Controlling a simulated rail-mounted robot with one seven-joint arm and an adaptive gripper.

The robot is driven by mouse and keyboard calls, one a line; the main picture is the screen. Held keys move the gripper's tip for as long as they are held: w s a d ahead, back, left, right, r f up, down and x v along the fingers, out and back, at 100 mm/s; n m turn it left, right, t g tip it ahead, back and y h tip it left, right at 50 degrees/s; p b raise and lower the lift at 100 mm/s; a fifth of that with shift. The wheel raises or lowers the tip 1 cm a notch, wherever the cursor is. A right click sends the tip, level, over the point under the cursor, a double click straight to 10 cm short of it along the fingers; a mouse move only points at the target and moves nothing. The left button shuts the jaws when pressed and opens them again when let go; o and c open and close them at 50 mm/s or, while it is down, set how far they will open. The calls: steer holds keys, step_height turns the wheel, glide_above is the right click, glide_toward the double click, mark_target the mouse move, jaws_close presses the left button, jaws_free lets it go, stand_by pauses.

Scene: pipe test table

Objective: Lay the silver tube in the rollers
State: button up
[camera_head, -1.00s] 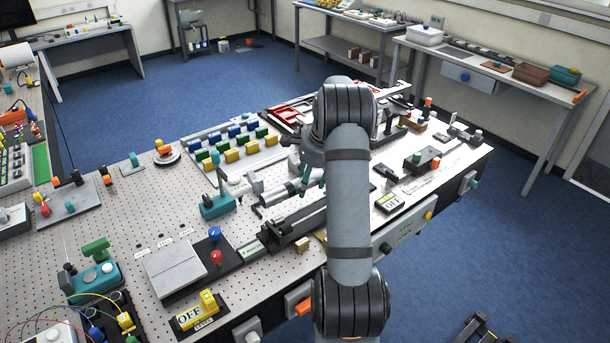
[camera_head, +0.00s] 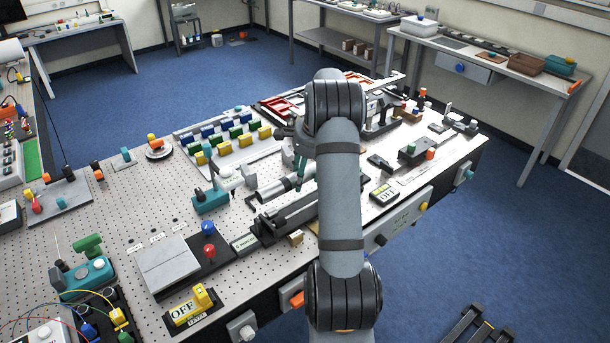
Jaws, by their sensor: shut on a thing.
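The silver tube (camera_head: 272,192) is a short, pale metal cylinder near the middle of the table, its right part hidden by my arm. My gripper (camera_head: 300,170) is mostly hidden behind my own arm; only greenish finger parts show, at the tube's right part. It is shut on the tube. A long dark fixture (camera_head: 280,217) lies just in front of the tube and runs under my arm; I cannot tell whether its rollers show. Whether the tube touches the fixture is not clear.
A teal block (camera_head: 210,201) with a grey upright stands left of the tube. Behind are rows of coloured blocks (camera_head: 229,142) on a board. A red knob (camera_head: 209,250) and a grey plate (camera_head: 168,264) are at front left. A small tan block (camera_head: 295,238) lies in front.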

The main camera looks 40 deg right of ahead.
steer(key=shift+d+f+b, duration=0.1)
steer(key=shift+f+b, duration=3.05)
steer(key=shift+f, duration=0.4)
steer(key=shift+f+b, duration=0.35)
steer(key=shift+f, duration=0.05)
steer(key=o, duration=1.8)
steer(key=shift+c, duration=0.2)
steer(key=v, duration=1.2)
